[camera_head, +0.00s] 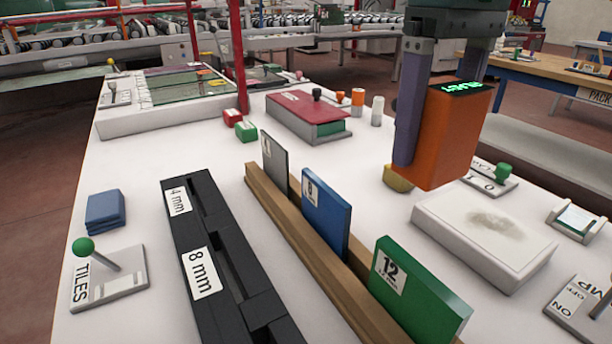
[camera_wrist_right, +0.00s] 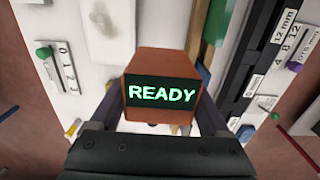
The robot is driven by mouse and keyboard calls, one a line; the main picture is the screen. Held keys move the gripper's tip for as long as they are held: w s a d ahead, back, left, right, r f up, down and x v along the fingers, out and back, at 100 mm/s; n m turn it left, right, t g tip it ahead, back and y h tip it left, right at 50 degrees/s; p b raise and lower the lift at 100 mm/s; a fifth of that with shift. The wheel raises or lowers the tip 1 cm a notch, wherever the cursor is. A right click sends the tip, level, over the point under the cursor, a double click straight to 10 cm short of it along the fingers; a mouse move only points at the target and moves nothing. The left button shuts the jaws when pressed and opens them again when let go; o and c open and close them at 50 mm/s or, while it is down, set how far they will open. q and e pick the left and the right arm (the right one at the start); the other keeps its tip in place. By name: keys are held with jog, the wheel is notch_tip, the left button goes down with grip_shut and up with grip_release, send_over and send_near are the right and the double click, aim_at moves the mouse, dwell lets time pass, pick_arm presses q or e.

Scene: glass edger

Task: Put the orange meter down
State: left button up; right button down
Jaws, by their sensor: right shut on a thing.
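The orange meter (camera_head: 448,135) is an orange block with a dark top screen showing green letters. My right gripper (camera_head: 440,110) comes down from above and is shut on the meter, with a finger along its left side. The meter hangs tilted over the white table, by the back left of a white pad with a grey smudge (camera_head: 490,228). A tan round part (camera_head: 398,178) shows at its lower left; I cannot tell if it belongs to the meter. In the right wrist view the meter (camera_wrist_right: 162,92) reads READY between the fingers. My left gripper is not in view.
A wooden rack (camera_head: 290,215) holds grey, blue (camera_head: 326,212) and green (camera_head: 418,290) plates left of the meter. A black slotted block (camera_head: 222,260) lies further left. A red-lidded box (camera_head: 305,112) stands behind. Switch plates (camera_head: 583,305) line the right edge. Clear table lies behind the rack.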

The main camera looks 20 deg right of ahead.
aim_at(423, 181)
notch_tip(423, 181, down, 6)
jog(key=shift+r+b, duration=0.1)
jog(key=shift+b, duration=0.35)
notch_tip(423, 181, down, 5)
jog(key=shift+s+f+b, duration=0.1)
jog(key=shift+f+b, duration=0.1)
jog(key=shift+b, duration=0.5)
jog(key=shift+f, duration=0.15)
jog(key=shift+f, duration=0.1)
jog(key=shift+c, duration=1.2)
grip_release()
jog(key=shift+o, duration=0.6)
